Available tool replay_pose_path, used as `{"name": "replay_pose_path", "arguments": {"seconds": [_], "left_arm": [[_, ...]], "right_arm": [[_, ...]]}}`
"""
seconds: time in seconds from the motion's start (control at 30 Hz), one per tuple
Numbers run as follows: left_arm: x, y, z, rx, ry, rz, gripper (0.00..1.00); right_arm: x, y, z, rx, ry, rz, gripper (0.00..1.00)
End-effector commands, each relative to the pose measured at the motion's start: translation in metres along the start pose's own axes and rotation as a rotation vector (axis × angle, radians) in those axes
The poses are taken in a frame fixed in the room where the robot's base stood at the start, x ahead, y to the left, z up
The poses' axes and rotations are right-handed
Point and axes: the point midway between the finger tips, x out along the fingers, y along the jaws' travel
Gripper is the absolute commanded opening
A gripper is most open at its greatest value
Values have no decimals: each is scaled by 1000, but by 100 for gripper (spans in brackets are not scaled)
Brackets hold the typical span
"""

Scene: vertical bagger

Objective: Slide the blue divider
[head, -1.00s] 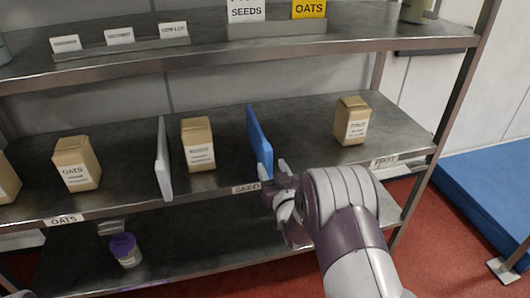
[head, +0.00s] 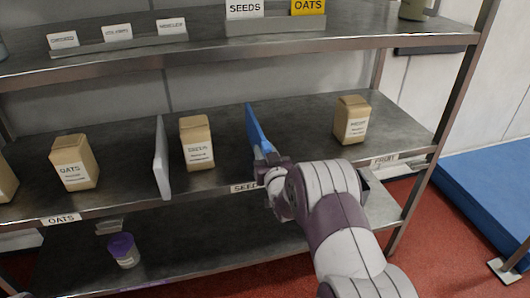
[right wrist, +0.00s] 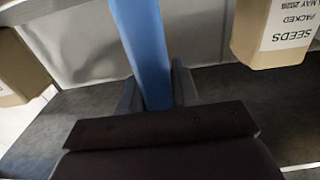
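The blue divider (head: 256,131) stands upright on the middle shelf, between the seeds box (head: 196,143) and a box (head: 351,119) farther right. My right gripper (head: 268,163) is at the divider's front edge, above the shelf's front edge. In the right wrist view the blue divider (right wrist: 146,50) runs between the two fingers of my right gripper (right wrist: 156,92), which lie close against both its sides with no clear gap. The divider's lower front part is hidden by the gripper in the head view. My left gripper is not in view.
A white divider (head: 161,158) stands left of the seeds box, with an oats box (head: 74,162) beyond it. Bare shelf lies between the blue divider and the right box. A purple-lidded jar (head: 124,250) is on the shelf below. The upper shelf (head: 250,50) overhangs.

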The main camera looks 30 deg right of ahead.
Motion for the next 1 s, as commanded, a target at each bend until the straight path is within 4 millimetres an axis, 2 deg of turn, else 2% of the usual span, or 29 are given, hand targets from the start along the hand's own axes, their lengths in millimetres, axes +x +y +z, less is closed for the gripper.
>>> {"name": "replay_pose_path", "arguments": {"seconds": [0.17,0.27,0.7,0.8,1.0], "left_arm": [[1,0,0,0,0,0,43],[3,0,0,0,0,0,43],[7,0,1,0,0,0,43],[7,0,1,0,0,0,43],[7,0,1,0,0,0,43]], "right_arm": [[0,8,1,-1,0,2,0],[0,24,2,0,-1,4,0],[-1,134,2,0,-2,5,0],[-1,152,1,0,-1,4,0],[-1,174,1,0,-2,2,0]]}}
